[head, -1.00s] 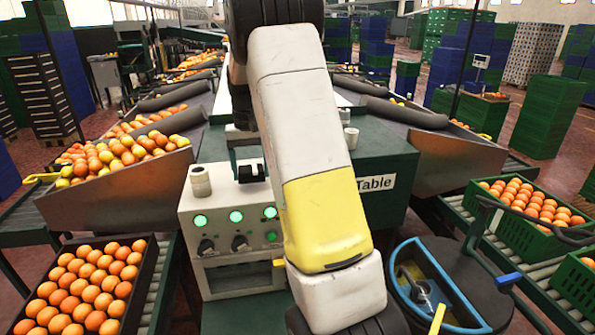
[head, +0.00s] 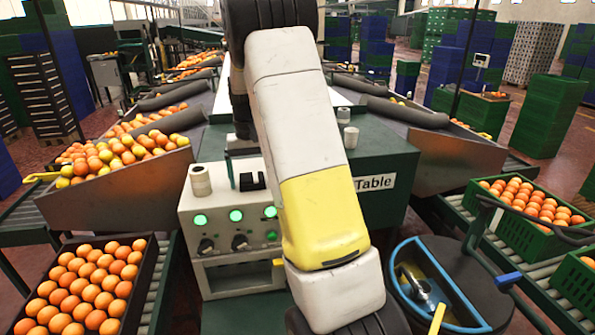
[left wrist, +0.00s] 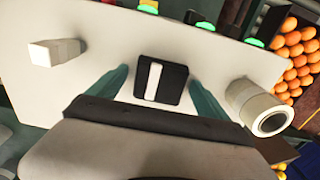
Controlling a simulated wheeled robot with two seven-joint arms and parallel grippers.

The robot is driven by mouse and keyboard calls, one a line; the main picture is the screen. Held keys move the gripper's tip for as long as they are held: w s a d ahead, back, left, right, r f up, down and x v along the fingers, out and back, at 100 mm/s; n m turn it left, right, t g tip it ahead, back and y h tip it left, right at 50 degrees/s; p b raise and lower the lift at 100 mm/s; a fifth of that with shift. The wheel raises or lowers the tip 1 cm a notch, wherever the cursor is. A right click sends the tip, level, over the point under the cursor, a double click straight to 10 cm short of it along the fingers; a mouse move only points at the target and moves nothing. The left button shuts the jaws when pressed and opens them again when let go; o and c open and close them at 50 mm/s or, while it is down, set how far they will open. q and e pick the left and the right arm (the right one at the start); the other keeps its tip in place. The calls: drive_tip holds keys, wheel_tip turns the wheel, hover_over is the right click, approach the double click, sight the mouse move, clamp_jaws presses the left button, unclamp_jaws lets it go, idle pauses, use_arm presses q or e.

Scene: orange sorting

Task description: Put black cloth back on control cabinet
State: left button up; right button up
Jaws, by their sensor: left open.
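The control cabinet (head: 220,220) is a pale box with green lights and dark knobs on its front. My left gripper (head: 246,156) is above the cabinet top, partly hidden by my arm. In the left wrist view its teal fingers (left wrist: 158,88) stand apart on either side of the black item, with visible gaps. My right gripper is not in view.
A white roll (head: 200,180) stands left of the black item on the cabinet top. A pale block (left wrist: 55,52) is on its other side. A crate of oranges (head: 85,285) sits left of the cabinet. A blue-rimmed bin (head: 437,285) stands at right.

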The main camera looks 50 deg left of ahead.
sight(251, 176)
use_arm(q)
wheel_tip(251, 176, up, 12)
drive_tip(key=w+d+r+m+t, duration=0.1)
drive_tip(key=w+d+r+m, duration=0.2)
drive_tip(key=w+d, duration=0.7)
drive_tip(key=w+d+r+m+t, duration=0.2)
drive_tip(key=w+d+m, duration=0.1)
drive_tip(key=d, duration=1.3)
drive_tip(key=s+d+f+m+t+h, duration=0.1)
drive_tip(key=s+d+m, duration=0.2)
drive_tip(key=d, duration=0.9)
drive_tip(key=s+d+f+m+t+h, duration=0.1)
drive_tip(key=s+d+f+m+t, duration=0.1)
drive_tip(key=d, duration=1)
drive_tip(key=shift+s+m, duration=0.8)
drive_tip(key=shift+s, duration=0.35)
